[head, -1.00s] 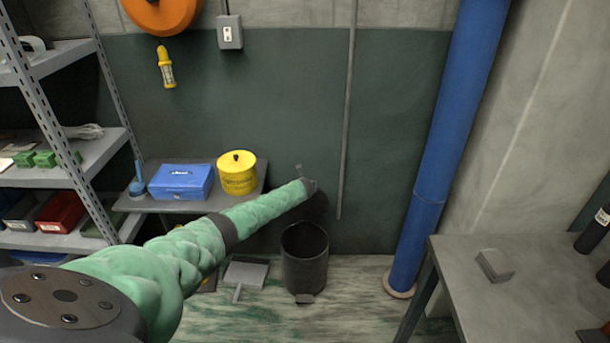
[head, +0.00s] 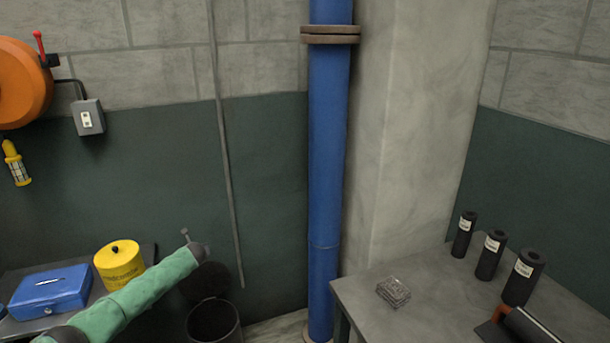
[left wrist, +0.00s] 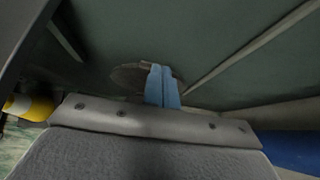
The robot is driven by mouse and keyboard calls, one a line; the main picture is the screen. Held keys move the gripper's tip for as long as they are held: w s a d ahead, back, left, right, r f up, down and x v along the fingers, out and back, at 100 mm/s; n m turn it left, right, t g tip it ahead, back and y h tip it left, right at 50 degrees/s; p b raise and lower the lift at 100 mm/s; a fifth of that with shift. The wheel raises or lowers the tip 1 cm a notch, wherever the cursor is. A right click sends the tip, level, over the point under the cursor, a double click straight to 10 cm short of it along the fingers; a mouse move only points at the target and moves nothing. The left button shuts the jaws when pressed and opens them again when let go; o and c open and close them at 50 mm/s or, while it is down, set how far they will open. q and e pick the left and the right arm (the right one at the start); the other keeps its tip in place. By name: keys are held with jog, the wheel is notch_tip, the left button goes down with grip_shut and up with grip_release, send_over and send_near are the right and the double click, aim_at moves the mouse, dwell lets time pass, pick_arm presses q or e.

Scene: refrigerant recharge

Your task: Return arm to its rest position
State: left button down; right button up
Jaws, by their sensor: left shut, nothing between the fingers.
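My left arm, in a green sleeve (head: 130,303), reaches in from the lower left of the head view. Its gripper (head: 186,234) is small and dark there, in front of the dark green wall. It is to the right of the yellow tin and above the black bin. In the left wrist view the two blue fingers (left wrist: 162,86) are together with nothing between them. My right arm and gripper are not in view.
A blue box (head: 50,291) and a yellow tin (head: 119,266) stand at lower left. A black bin (head: 214,322) is below the gripper. A blue pipe (head: 325,170) stands mid-view. A grey table (head: 440,290) at right holds several black cylinders (head: 489,256).

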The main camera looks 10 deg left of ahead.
pick_arm(q)
jog(key=d+r+n, duration=1.1)
jog(key=d+n, duration=0.3)
jog(key=n, duration=0.4)
jog(key=s+d+f+n+h, duration=0.25)
jog(key=s+d, duration=0.25)
jog(key=d, duration=0.4)
jog(key=s+d+f+n+h, duration=0.1)
jog(key=s+d+n, duration=0.2)
jog(key=s+d, duration=0.35)
jog(key=s+d+f+n+g+h, duration=0.1)
jog(key=s+d+f, duration=0.5)
jog(key=s, duration=0.3)
jog(key=s+d+f+n+g+h, duration=0.15)
jog(key=s+d+f, duration=0.35)
jog(key=s, duration=0.5)
jog(key=s+d+f+g, duration=0.1)
jog(key=s+f, duration=0.5)
jog(key=s, duration=0.6)
jog(key=s+d+f+n+g, duration=0.1)
jog(key=s+d+f+g, duration=0.1)
jog(key=s+f, duration=0.5)
jog(key=s+d+f+g, duration=0.2)
jog(key=s+f, duration=0.4)
jog(key=s, duration=1.2)
jog(key=shift+s+f+n+h, duration=0.3)
jog(key=shift+f+h, duration=0.1)
